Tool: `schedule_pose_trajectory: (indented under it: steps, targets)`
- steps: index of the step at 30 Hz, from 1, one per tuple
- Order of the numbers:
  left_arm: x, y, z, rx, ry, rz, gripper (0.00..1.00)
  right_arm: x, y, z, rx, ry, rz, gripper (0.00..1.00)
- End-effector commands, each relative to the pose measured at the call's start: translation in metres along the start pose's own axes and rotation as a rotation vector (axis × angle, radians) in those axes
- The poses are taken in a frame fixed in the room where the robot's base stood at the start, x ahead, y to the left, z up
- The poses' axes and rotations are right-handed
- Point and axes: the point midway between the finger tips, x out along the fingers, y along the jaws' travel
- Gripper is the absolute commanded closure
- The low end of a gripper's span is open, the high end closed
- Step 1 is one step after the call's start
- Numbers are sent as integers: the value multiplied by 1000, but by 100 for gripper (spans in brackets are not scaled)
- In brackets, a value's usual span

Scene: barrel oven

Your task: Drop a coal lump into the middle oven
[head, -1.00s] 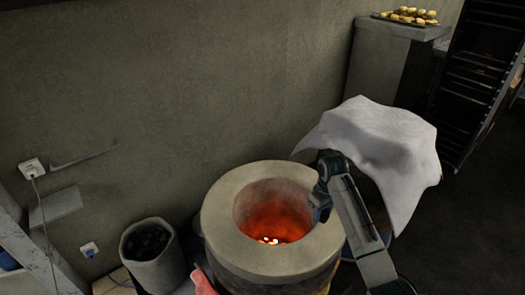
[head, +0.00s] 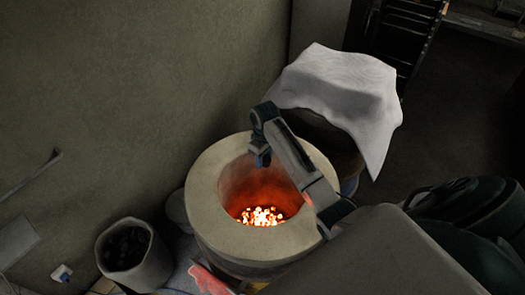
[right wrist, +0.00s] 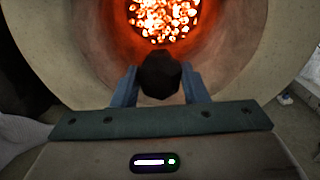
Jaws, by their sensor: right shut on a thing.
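The middle oven (head: 210,222) is a round, pale stone barrel with an open top and glowing coals (head: 262,216) at its bottom. My right gripper (head: 262,158) reaches over its mouth from the right. In the right wrist view the gripper (right wrist: 158,82) is shut on a dark coal lump (right wrist: 160,76), held between its two fingers. The lump shows against the oven's opening, with the bright coals (right wrist: 160,18) beyond it. In the head view the lump cannot be made out. My left gripper is not in view.
A grey bucket of dark coal (head: 128,247) stands left of the oven. A white cloth (head: 340,85) drapes over another barrel behind it on the right. A pinkish-red cloth or mitt (head: 210,280) lies at the oven's front left. The wall is close behind on the left.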

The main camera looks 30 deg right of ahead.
Motion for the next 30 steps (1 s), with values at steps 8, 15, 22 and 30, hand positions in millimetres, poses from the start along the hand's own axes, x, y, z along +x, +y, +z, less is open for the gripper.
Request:
schedule_pose_trajectory:
  steps: [8, 15, 22, 30]
  targets:
    - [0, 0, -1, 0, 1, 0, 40, 22, 0, 0, -1, 1, -1, 82]
    - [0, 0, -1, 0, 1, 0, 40, 25, 0, 0, -1, 0, 0, 82]
    - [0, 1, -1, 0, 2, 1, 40, 25, 0, 0, -1, 1, 0, 35]
    - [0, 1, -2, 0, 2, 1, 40, 24, 0, 0, -1, 1, 0, 35]
